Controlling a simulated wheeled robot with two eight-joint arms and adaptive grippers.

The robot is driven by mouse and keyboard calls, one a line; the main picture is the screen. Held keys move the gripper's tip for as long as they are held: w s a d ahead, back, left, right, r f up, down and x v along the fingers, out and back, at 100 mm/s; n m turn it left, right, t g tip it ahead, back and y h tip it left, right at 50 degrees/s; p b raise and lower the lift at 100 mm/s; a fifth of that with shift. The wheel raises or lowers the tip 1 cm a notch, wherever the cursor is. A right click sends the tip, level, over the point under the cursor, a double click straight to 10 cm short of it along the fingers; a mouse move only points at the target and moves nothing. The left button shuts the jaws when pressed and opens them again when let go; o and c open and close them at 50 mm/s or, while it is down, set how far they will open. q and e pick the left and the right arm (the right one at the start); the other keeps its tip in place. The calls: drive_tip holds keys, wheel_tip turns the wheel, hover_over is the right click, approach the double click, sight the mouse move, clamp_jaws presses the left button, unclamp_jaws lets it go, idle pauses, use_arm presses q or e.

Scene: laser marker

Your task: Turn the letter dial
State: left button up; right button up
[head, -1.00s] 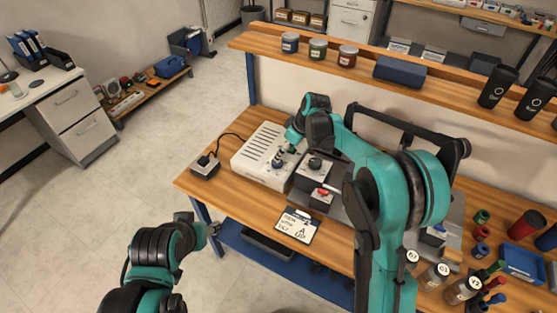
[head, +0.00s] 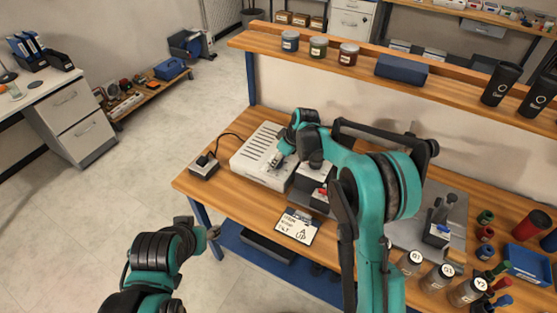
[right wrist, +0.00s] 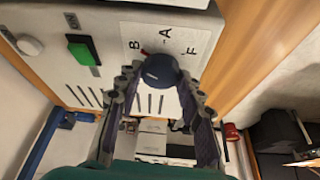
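The letter dial is a dark blue round knob (right wrist: 161,70) on a white control box (right wrist: 115,45), in the right wrist view. Printed letters B, A and F stand around it, and a small red mark shows at its edge between B and A. My right gripper (right wrist: 159,80) is open, with one finger on each side of the knob; firm contact on both sides does not show. In the head view the white box (head: 250,174) sits on the bench, and my right gripper (head: 275,163) is over it, hiding the knob. My left gripper (head: 206,230) is off the bench's front-left edge.
A green square button (right wrist: 83,50) and a white round knob (right wrist: 30,45) share the box's face. A card (head: 297,227) with writing, including "A UP", lies near the bench front. A small cabled box (head: 203,168) sits left. Jars crowd the bench's right side.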

drive_tip(key=shift+c, duration=1.2)
drive_tip(key=m, duration=0.2)
drive_tip(key=m+t+h, duration=0.1)
drive_tip(key=m, duration=0.1)
drive_tip(key=shift+s+a+m, duration=0.15)
drive_tip(key=shift+m, duration=0.15)
drive_tip(key=m+h, duration=0.2)
drive_tip(key=m, duration=0.2)
drive_tip(key=shift+a+t, duration=0.1)
drive_tip(key=shift+t, duration=0.3)
drive_tip(key=shift+m+h+p, duration=0.3)
drive_tip(key=shift+m+h, duration=0.3)
drive_tip(key=shift+m, duration=1.1)
drive_tip(key=o, duration=1.2)
drive_tip(key=shift+c, duration=0.2)
